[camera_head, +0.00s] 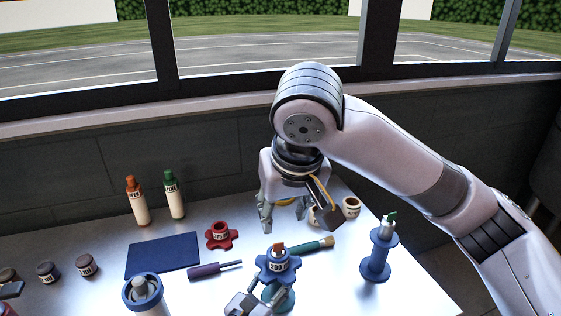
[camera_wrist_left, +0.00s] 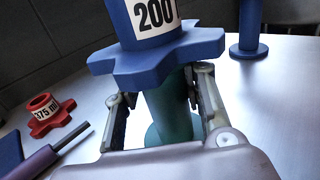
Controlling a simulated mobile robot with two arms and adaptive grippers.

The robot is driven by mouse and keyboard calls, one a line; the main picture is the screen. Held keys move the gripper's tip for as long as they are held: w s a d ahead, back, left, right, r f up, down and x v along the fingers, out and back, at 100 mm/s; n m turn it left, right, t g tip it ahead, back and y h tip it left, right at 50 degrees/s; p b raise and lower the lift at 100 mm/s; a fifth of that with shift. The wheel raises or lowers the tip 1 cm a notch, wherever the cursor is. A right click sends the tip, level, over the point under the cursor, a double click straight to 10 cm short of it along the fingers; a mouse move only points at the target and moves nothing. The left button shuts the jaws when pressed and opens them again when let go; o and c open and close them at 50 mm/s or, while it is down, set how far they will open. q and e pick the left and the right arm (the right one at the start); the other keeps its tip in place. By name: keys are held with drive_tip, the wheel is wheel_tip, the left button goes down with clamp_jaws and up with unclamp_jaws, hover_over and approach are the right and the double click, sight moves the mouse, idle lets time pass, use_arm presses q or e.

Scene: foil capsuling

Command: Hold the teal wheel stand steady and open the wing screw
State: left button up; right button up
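The teal wheel stand (camera_head: 281,296) stands near the table's front edge, with a blue lobed wheel (camera_head: 277,265) marked 200 on top. An orange wing screw (camera_head: 279,247) sits on top of the wheel. In the left wrist view the teal post (camera_wrist_left: 172,108) stands between the fingers of my left gripper (camera_wrist_left: 162,95), below the blue wheel (camera_wrist_left: 155,55). Light gaps show beside the post, so the gripper looks open; contact is not clear. My right gripper (camera_head: 284,213) points down, open and empty, above and behind the stand. The wing screw is outside the wrist view.
A blue stand (camera_head: 376,258) with a green top is at the right. A red wheel (camera_head: 221,235), a purple screwdriver (camera_head: 207,270), a green-handled brush (camera_head: 308,247) and a blue mat (camera_head: 163,255) lie nearby. A blue-topped container (camera_head: 144,292) stands front left. Two bottles (camera_head: 155,202) stand behind.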

use_arm(q)
drive_tip(key=o, duration=0.3)
drive_tip(key=shift+o, duration=0.2)
